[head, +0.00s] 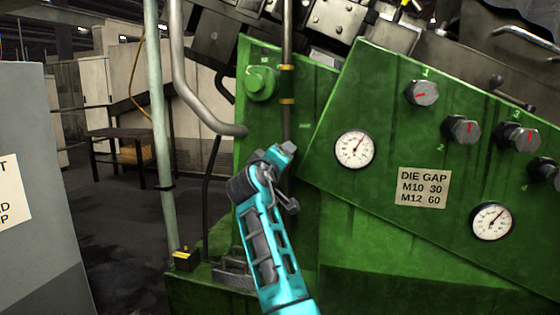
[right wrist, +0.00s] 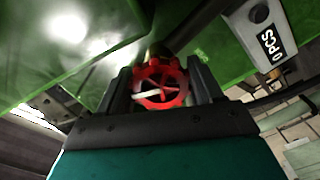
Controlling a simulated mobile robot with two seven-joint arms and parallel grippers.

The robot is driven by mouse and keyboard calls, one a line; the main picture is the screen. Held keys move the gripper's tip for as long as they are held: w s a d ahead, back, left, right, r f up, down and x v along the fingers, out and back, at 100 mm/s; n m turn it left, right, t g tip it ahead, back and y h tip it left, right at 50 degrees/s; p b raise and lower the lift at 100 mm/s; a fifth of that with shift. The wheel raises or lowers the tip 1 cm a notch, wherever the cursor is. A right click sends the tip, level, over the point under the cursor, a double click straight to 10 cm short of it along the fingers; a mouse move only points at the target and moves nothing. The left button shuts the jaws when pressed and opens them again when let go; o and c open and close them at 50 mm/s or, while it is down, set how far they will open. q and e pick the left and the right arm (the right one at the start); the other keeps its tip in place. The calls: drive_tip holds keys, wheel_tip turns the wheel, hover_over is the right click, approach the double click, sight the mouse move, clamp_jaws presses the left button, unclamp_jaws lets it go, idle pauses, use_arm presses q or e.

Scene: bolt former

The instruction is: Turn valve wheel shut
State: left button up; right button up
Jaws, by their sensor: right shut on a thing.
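The red valve wheel (right wrist: 165,103) is a small spoked wheel with a pale mark across it, in the middle of the right wrist view, in front of green machine metal. My right gripper (right wrist: 164,82) has one dark finger on each side of the wheel and is shut on it. In the head view a teal arm of mine rises from the bottom centre toward the green machine. I cannot make out the wheel or the fingertips in the head view. My left gripper is not in view.
The green machine panel has gauges (head: 355,149), several knobs (head: 423,93) and a die gap sign (head: 423,188). A pale upright pipe (head: 159,120) and a bent grey pipe (head: 186,85) stand to the left. A grey cabinet (head: 40,120) is at far left. A counter box (right wrist: 258,30) is at upper right.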

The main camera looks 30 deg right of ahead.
drive_tip(key=o, duration=1)
drive_tip(key=shift+c, duration=0.2)
drive_tip(key=v, duration=1.3)
